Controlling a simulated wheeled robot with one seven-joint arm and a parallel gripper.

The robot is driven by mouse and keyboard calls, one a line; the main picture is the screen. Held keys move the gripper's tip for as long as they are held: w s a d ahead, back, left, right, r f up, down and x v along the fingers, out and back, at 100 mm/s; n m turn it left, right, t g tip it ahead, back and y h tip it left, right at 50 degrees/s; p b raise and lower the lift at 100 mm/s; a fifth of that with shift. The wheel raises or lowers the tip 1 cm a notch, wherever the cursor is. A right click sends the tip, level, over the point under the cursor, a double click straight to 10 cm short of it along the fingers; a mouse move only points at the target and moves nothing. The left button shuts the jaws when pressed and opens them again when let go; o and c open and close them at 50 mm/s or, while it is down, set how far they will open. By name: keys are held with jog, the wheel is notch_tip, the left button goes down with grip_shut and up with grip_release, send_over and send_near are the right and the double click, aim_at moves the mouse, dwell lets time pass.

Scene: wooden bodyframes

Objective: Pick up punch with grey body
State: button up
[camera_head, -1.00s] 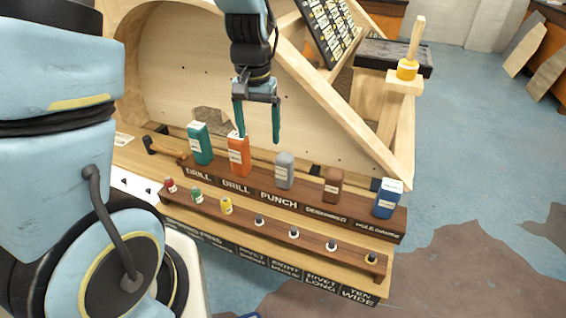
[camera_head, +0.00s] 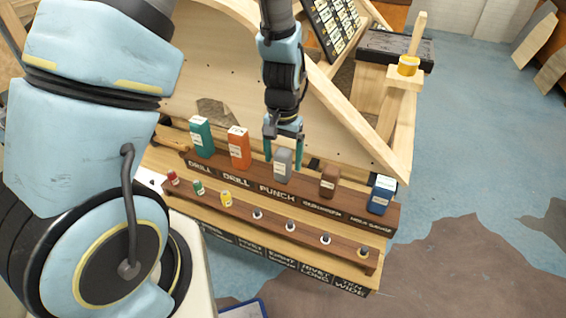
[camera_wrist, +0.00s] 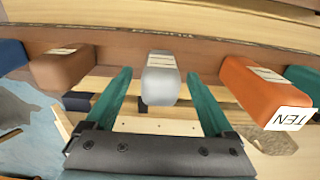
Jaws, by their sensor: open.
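The punch with the grey body (camera_head: 282,166) stands upright in the rack (camera_head: 243,184) above the "PUNCH" label. It also shows in the wrist view (camera_wrist: 160,80), between the two green fingers and near their tips. My gripper (camera_head: 284,164) is open, with its fingers pointing down around the grey punch. In the wrist view my gripper (camera_wrist: 158,82) has a visible gap between each finger and the grey body, and it holds nothing.
An orange tool (camera_head: 238,148) and a green tool (camera_head: 201,137) stand left of the punch. A brown tool (camera_head: 329,181) and a blue tool (camera_head: 381,196) stand right. Small coloured bits (camera_head: 226,198) line the lower front shelf. A wooden panel rises behind.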

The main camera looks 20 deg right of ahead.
jog(key=shift+f, duration=1.05)
jog(key=shift+c, duration=0.3)
grip_shut()
